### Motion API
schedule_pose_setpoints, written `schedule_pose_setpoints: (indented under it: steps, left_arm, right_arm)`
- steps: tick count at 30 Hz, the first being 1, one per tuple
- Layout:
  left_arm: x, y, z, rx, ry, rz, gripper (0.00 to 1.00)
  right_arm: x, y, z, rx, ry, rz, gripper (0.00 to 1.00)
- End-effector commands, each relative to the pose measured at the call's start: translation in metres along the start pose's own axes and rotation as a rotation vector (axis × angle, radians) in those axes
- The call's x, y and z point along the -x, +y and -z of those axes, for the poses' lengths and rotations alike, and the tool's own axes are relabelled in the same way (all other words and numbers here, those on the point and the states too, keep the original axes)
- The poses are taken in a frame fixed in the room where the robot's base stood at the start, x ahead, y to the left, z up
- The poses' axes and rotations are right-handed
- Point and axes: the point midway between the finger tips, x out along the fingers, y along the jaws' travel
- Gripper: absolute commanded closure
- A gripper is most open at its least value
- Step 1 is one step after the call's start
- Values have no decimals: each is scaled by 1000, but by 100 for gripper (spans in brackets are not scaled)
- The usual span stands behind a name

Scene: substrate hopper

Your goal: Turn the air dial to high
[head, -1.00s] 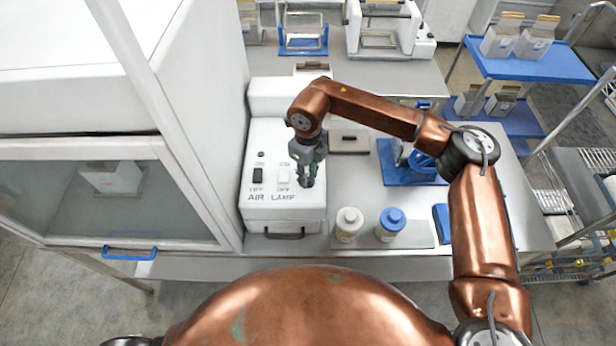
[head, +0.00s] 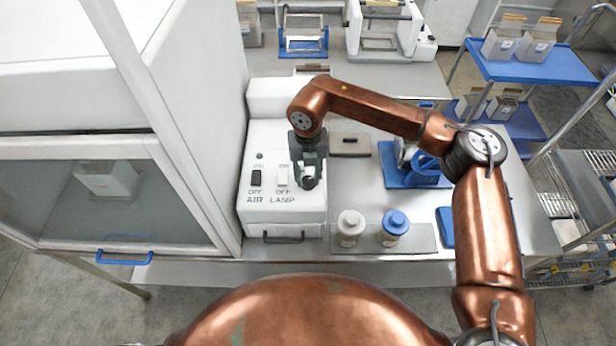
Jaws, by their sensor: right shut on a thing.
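The white control box (head: 258,214) stands on the bench beside the cabinet. Its sloped face has a dark AIR switch (head: 256,178) and a white LAMP switch (head: 282,176), each with on and off labels. My right gripper (head: 308,183) points down at the right side of this face, right of the lamp switch. It is shut on the air dial, which its fingers and body hide almost wholly; the dial's pointer and marks cannot be read. My left gripper is out of view.
A white-capped jar (head: 350,228) and a blue-capped jar (head: 394,226) stand on a grey mat (head: 424,238) to the right of the box. A blue stand (head: 404,170) is behind them. The cabinet's glass front (head: 75,195) closes off the left.

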Motion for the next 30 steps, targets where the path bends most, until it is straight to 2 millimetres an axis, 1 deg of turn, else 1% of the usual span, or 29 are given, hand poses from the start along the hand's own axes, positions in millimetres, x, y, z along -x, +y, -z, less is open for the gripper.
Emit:
schedule_pose_setpoints:
  steps: [9, 21, 22, 28, 30]
  left_arm:
    - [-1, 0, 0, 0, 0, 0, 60]
    - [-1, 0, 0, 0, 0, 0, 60]
    - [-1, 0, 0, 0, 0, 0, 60]
    - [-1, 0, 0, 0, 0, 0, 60]
    - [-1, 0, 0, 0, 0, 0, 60]
  right_arm:
    - [1, 0, -1, -68, -2, 0, 99]
    - [1, 0, -1, -73, -2, 0, 99]
    - [1, 0, -1, -73, -2, 0, 73]
    - [0, 0, 0, -71, -1, 0, 59]
    - [0, 0, 0, -71, -1, 0, 57]
